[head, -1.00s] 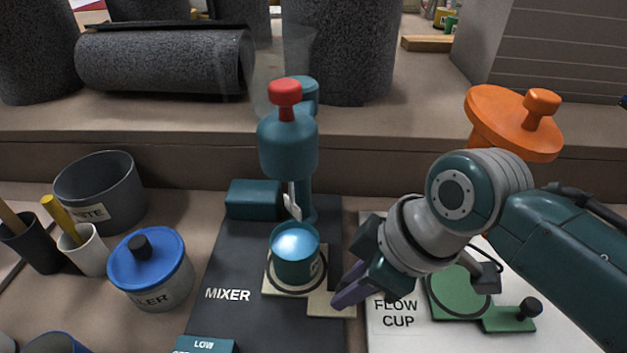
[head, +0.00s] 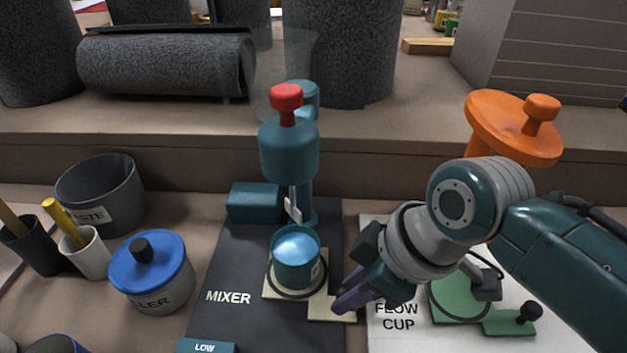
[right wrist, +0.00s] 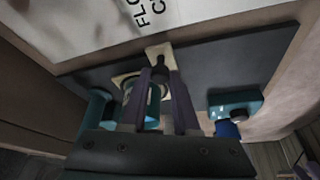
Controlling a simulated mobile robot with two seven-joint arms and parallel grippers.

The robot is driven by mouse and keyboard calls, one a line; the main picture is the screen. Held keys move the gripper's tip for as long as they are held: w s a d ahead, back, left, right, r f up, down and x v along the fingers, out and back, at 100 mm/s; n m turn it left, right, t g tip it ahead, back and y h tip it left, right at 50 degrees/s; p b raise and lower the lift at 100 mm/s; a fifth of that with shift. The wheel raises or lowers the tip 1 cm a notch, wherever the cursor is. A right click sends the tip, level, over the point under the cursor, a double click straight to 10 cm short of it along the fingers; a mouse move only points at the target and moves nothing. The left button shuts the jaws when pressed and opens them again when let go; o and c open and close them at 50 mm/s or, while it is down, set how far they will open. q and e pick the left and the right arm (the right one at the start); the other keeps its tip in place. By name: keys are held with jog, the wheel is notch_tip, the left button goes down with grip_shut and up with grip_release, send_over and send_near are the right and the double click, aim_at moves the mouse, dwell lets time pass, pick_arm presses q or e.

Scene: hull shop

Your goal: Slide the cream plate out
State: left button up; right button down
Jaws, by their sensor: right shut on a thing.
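The cream plate (head: 330,310) lies on the dark mixer mat (head: 228,270) under the mixer. A teal cup (head: 296,260) stands on it inside a dark ring. A square tab of the plate sticks out at the lower right. My right gripper (head: 347,297) is at this tab, its purple fingers shut on the plate's dark knob. In the right wrist view the knob shows between the fingers (right wrist: 160,78), with the cream tab (right wrist: 157,49) beyond. My left gripper is not in view.
The teal mixer head (head: 289,150) with a red knob hangs over the cup. The white flow cup mat (head: 380,340) with a green plate (head: 455,299) lies to the right. A blue-lidded jar (head: 150,275) stands left of the mixer mat.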

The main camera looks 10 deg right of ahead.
jog(key=s+p, duration=0.1)
jog(key=s, duration=0.1)
jog(key=s+a+p, duration=0.1)
jog(key=s+p, duration=0.1)
jog(key=s+r+p, duration=0.1)
jog(key=s+p, duration=0.1)
jog(key=shift+s+a, duration=0.4)
jog(key=s+p, duration=0.1)
jog(key=s, duration=0.1)
jog(key=s+a+p, duration=0.1)
jog(key=s, duration=0.2)
jog(key=s+a+f+p, duration=0.1)
jog(key=s, duration=0.1)
jog(key=shift+s+a, duration=0.15)
jog(key=c, duration=1.1)
grip_release()
jog(key=o, duration=0.3)
jog(key=shift+s, duration=0.15)
jog(key=shift+o, duration=0.7)
